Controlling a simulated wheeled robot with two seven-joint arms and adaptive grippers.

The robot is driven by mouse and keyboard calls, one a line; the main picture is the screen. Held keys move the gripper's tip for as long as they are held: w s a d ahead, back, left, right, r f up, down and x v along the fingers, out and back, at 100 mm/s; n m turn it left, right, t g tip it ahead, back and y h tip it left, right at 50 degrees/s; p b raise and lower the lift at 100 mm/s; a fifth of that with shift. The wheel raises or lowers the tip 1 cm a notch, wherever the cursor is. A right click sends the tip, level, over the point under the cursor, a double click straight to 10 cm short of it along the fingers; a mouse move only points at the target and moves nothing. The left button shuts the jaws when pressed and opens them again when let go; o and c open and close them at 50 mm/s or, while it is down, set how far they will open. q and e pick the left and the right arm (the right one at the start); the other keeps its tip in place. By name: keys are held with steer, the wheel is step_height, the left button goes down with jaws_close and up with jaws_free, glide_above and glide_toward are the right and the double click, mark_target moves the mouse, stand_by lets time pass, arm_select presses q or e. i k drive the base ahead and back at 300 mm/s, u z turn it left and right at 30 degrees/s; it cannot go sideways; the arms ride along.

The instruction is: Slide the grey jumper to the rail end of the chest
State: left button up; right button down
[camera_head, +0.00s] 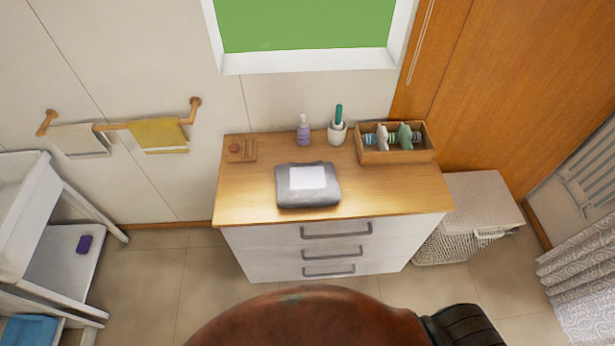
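The grey jumper (322,198) lies folded flat near the middle of the chest's wooden top, close to its front edge. A white sheet or card (308,177) lies on it. The chest (250,200) has a wood top and white drawers with grey handles. A wooden rail (112,126) is fixed to the wall beyond the chest's left end, so that is the rail end. Neither of my grippers shows in the head view.
A small wooden dish (240,150) stands at the top's back left corner. A purple bottle (303,130) and white cup (337,133) stand at the back. A wooden box (398,155) fills the back right. The front left is bare. A wicker basket (465,205) stands right.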

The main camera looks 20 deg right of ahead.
mark_target(299, 184)
steer(key=k, duration=0.5)
steer(key=z, duration=1.55)
steer(key=i, duration=1)
steer(key=u, duration=2.1)
